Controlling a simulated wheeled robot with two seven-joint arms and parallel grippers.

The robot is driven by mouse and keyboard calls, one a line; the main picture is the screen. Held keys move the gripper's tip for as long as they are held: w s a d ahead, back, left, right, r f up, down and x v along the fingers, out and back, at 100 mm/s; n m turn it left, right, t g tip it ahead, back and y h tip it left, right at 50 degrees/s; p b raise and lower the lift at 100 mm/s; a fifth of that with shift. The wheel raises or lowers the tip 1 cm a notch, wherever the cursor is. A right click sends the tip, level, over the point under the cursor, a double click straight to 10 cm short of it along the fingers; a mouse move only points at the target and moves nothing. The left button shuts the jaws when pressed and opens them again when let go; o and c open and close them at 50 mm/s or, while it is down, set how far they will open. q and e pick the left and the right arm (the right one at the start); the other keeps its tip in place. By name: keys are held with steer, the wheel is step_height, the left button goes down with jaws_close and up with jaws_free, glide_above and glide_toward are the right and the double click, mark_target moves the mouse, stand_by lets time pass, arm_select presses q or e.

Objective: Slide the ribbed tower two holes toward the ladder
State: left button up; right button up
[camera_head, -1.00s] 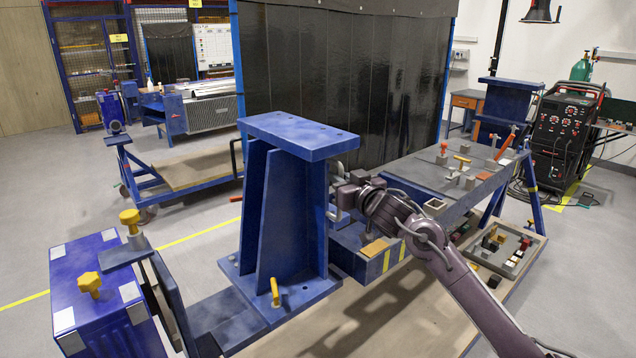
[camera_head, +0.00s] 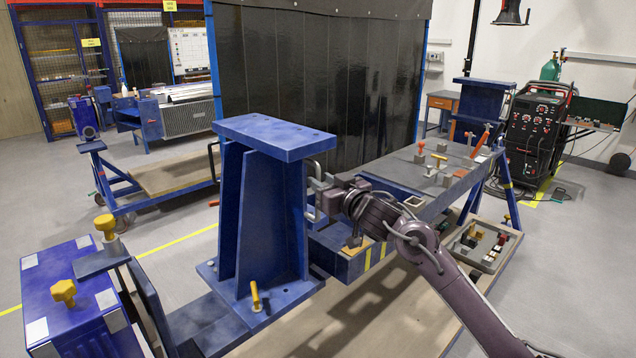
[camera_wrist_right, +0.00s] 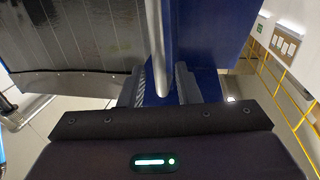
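The ribbed tower (camera_head: 265,215) is a tall blue stand with vertical ribs, a flat top plate with holes, and a wide base plate. It stands upright on a blue beam (camera_head: 207,322). A yellow-headed pin (camera_head: 255,297) stands at the front of its base. A grey bar handle (camera_head: 312,207) is on its right side; the bar also shows in the right wrist view (camera_wrist_right: 157,45). My right gripper (camera_head: 318,187) is at this handle. In the wrist view its fingers (camera_wrist_right: 160,88) are apart on either side of the bar, with gaps visible. My left gripper is not in view. I cannot identify the ladder.
A blue box (camera_head: 75,300) with yellow knobs stands at the left front. A grey worktable (camera_head: 400,172) with small clamps is to the right, with a parts tray (camera_head: 490,262) below it. A black curtain (camera_head: 320,80) hangs behind the tower.

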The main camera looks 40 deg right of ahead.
steer(key=s, duration=0.3)
steer(key=s+b, duration=0.1)
steer(key=s, duration=0.1)
steer(key=shift+s+a, duration=0.15)
steer(key=shift+a, duration=0.15)
steer(key=shift+f, duration=0.1)
